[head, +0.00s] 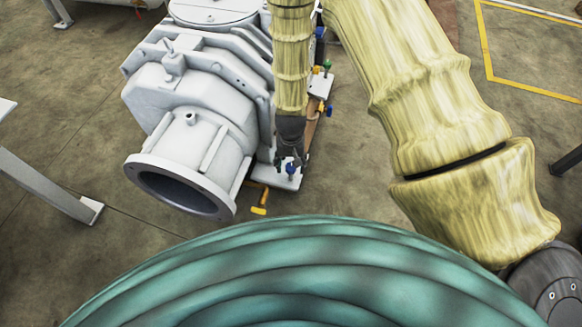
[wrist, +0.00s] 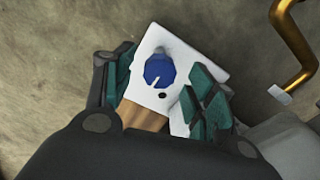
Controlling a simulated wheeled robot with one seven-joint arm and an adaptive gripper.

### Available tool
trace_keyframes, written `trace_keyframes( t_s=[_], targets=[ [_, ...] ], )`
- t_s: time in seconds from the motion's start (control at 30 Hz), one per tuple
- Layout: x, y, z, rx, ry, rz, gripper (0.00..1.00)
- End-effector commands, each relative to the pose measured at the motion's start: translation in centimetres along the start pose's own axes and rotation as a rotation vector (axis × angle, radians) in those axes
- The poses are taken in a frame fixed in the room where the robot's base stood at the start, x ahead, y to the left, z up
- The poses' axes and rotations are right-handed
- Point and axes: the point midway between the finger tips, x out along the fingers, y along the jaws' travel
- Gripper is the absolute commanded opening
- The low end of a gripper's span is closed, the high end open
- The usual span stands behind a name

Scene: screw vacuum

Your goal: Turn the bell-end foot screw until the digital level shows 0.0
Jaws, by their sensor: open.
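The bell-end foot screw has a blue head with a pale line on it (wrist: 160,71); it sits on a white foot plate (wrist: 205,58). In the head view the blue screw (head: 291,169) is at the pump's near end, beside the bell-shaped flange (head: 150,165). My gripper (head: 291,160) points down over it. In the wrist view my gripper (wrist: 164,82) is open, with a teal-padded finger on each side of the blue head.
The grey pump body (head: 190,95) stands close to the left of my gripper. A yellow crank handle (head: 260,200) sticks out near the foot plate and shows in the wrist view (wrist: 290,40). Green, yellow and blue knobs (head: 327,68) lie farther back.

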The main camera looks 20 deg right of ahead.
Motion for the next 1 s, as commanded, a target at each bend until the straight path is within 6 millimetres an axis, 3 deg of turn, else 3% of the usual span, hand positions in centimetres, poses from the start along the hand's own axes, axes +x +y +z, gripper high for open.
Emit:
trace_keyframes(
  t_s=[0.13,0.47,0.7,1.0],
  targets=[
    [0.98,-0.01,-0.01,0.000,0.000,0.000,0.56],
    [1.08,-0.01,-0.02,0.000,0.001,0.000,0.56],
    [1.07,0.00,-0.02,0.000,0.001,0.000,0.12],
    [0.90,0.00,-0.03,0.018,0.001,0.000,0.10]
  ],
)
